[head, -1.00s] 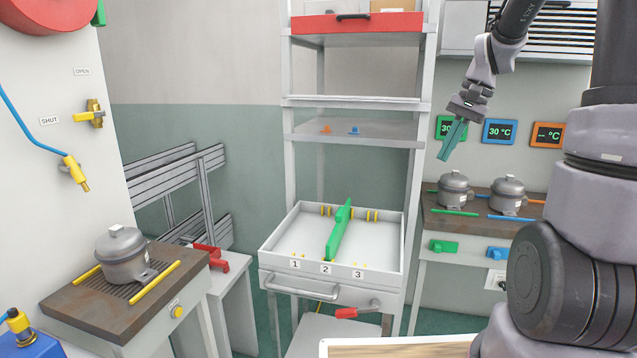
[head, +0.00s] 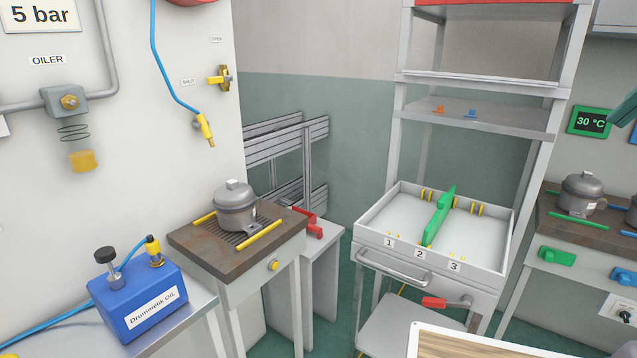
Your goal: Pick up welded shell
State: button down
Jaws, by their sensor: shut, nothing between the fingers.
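A grey compressor shell (head: 236,207) stands upright on a slatted brown bench top (head: 195,240), between two yellow bars. A similar grey shell (head: 581,194) stands on the brown bench at the right, and part of another shows at the right edge. I cannot tell by looks which is the welded shell. Only the teal fingers of my gripper (head: 625,110) show, at the upper right edge, in front of the wall displays. They are shut and empty, well apart from every shell.
A white drawer (head: 365,238) with a green divider and slots marked 1, 2 and 3 stands in the middle under a rack. A blue oil box (head: 140,299) sits at the lower left. A blue hose with a yellow nozzle (head: 205,130) hangs on the left wall.

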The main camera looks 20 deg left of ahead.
aim_at(236, 203)
jog(key=u, duration=1.6)
jog(key=i+j+z, duration=0.3)
jog(key=i+j, duration=0.55)
jog(key=i, duration=0.15)
